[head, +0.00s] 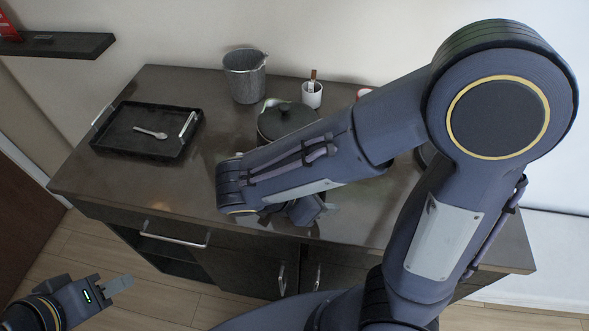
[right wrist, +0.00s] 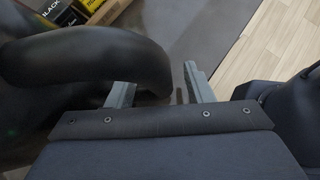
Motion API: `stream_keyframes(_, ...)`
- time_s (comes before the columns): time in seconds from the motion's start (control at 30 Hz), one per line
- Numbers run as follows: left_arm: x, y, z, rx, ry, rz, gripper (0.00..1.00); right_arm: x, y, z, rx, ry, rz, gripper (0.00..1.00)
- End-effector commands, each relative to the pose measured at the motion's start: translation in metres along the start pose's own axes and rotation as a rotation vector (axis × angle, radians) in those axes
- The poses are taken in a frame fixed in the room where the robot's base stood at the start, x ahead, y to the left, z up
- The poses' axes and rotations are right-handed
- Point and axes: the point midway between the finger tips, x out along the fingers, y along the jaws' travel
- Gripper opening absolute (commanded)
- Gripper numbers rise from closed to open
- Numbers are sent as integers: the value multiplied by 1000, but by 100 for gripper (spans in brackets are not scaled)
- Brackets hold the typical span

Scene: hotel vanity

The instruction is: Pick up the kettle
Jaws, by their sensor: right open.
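The dark kettle (head: 288,120) with a lid knob stands on the vanity top. My right forearm hides much of it in the head view. In the right wrist view its thick black curved handle (right wrist: 85,62) fills the upper left and bends down by the jaws. My right gripper (right wrist: 158,88) is open. The handle's lower end appears between or just beyond its two fingers; I cannot tell whether they touch. In the head view the right gripper (head: 305,210) is partly hidden below my wrist, in front of the kettle. My left gripper (head: 118,285) is low, off the counter; its jaw state is unclear.
A black tray (head: 105,137) with a spoon (head: 150,132) lies at the left of the vanity top (head: 185,187). A grey bucket (head: 245,78) and a white cup (head: 312,96) stand behind the kettle. The front-left counter is clear. A shelf (head: 60,45) juts out upper left.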

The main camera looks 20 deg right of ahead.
Motion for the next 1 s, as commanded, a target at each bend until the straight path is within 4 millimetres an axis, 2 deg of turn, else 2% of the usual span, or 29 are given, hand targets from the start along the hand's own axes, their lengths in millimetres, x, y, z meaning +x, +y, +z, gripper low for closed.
stream_keyframes(0.07,0,0,0,0,0,0,36,0,0,0,0,0,0,47)
stream_keyframes(0.43,0,0,0,0,0,0,36,0,0,0,1,1,0,0)
stream_keyframes(1.0,0,0,0,0,0,0,36,-1,0,0,3,0,2,0)
